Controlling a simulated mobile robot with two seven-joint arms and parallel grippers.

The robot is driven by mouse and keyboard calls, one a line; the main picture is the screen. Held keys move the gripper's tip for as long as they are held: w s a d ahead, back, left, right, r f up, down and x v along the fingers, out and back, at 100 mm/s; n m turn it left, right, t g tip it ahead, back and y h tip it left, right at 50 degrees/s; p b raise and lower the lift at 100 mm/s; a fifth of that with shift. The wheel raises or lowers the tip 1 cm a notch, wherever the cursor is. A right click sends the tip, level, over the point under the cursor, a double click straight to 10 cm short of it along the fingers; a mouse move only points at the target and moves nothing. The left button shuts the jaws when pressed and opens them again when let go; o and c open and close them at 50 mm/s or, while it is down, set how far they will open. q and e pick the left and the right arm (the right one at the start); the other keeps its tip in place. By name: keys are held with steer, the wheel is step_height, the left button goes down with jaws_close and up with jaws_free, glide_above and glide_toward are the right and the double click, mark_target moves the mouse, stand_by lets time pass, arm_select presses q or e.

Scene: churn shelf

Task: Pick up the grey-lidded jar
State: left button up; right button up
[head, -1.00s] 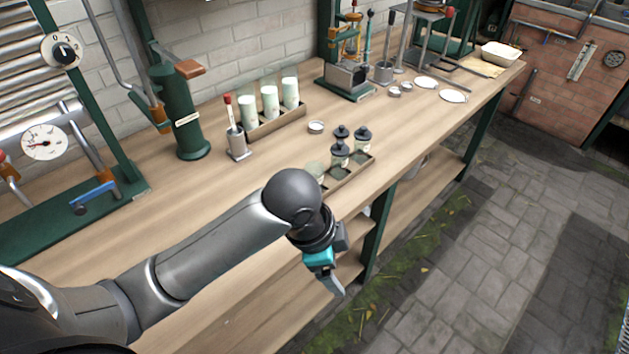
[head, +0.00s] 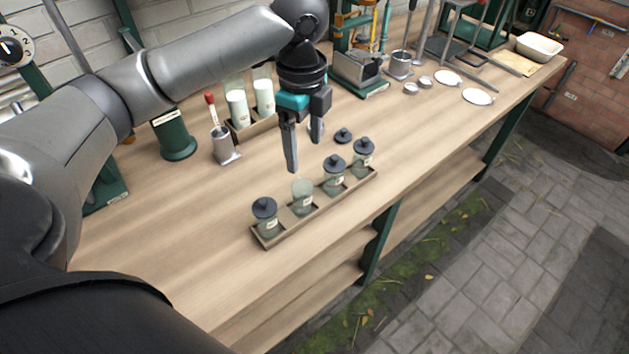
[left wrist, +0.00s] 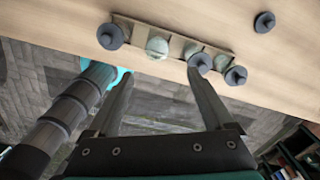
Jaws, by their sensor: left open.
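A narrow tray (head: 318,212) on the bench holds a row of glass jars. Three have dark grey lids: a left one (head: 266,216), a third one (head: 334,172) and a right one (head: 363,157). Between the first two stands a lidless jar (head: 302,196). A loose dark lid (head: 343,135) lies behind the tray. My left gripper (head: 304,145) is open and empty, pointing down above the bench behind the row. In the left wrist view, its jaws (left wrist: 160,74) are spread apart, with the jars beyond the fingertips. My right gripper's jaws do not show.
A rack of white-filled glasses (head: 237,105) and a metal holder with a red-tipped tool (head: 223,145) stand behind my left gripper. A green post (head: 176,140) is further left. The bench in front of the tray's left end is clear.

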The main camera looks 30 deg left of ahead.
arm_select(q)
steer(key=b, duration=0.2)
glide_above(302, 196)
steer(key=w, duration=0.2)
step_height(302, 196, down, 5)
steer(key=f, duration=0.4)
steer(key=shift+s+a+f, duration=0.1)
steer(key=shift+a, duration=0.1)
steer(key=shift+f+b, duration=0.35)
steer(key=shift+f, duration=0.3)
steer(key=f, duration=0.1)
steer(key=f+b, duration=0.1)
steer(key=f, duration=0.2)
steer(key=shift+a+f+b, duration=0.3)
steer(key=shift+a+b, duration=0.05)
steer(key=shift+b, duration=0.05)
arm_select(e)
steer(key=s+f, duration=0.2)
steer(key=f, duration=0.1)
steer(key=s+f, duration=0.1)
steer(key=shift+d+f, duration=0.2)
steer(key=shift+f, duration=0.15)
arm_select(q)
steer(key=shift+r, duration=0.1)
jaws_close()
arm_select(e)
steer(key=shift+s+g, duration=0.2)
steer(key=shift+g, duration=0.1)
